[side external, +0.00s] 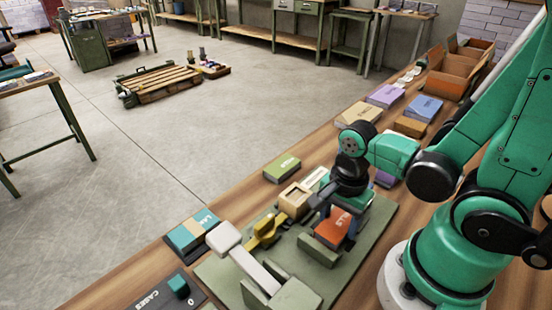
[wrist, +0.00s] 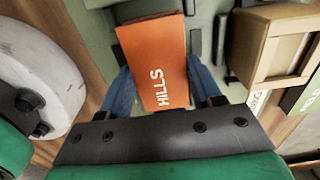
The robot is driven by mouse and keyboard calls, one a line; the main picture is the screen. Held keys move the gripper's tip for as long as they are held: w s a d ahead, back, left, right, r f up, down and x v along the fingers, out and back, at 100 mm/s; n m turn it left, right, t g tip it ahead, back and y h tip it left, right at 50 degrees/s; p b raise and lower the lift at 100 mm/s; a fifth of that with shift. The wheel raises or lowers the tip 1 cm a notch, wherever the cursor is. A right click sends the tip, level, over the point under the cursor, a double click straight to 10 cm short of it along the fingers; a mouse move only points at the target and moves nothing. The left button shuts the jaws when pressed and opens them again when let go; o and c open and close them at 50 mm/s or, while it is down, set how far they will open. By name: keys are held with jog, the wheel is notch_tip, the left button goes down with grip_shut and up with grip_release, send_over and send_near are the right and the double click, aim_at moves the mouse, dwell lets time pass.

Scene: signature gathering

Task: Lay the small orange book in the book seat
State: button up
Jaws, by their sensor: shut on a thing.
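The small orange book (side external: 333,229), marked "HILLS" in the wrist view (wrist: 155,60), is between the blue fingers of my gripper (wrist: 162,85). My gripper (side external: 338,214) is shut on it above the green board (side external: 222,268). The book looks tilted in the side view. Green raised blocks (side external: 318,250), which look like the book seat, stand just below and in front of the book in that view. The book hides part of them, and I cannot tell whether it touches them.
A wooden box (side external: 294,198) stands beside the book, also in the wrist view (wrist: 272,45). A yellow piece (side external: 264,232) and a white-topped lever (side external: 250,258) lie to the left.

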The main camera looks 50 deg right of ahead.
aim_at(339, 222)
jog(key=o, duration=1.3)
jog(key=shift+c, duration=0.2)
jog(key=shift+r, duration=0.1)
jog(key=shift+r, duration=5.75)
jog(key=w+n+t, duration=0.7)
jog(key=w+n, duration=0.2)
jog(key=n, duration=0.9)
jog(key=shift+a+r, duration=0.15)
jog(key=shift+a, duration=0.2)
jog(key=shift+w, duration=0.1)
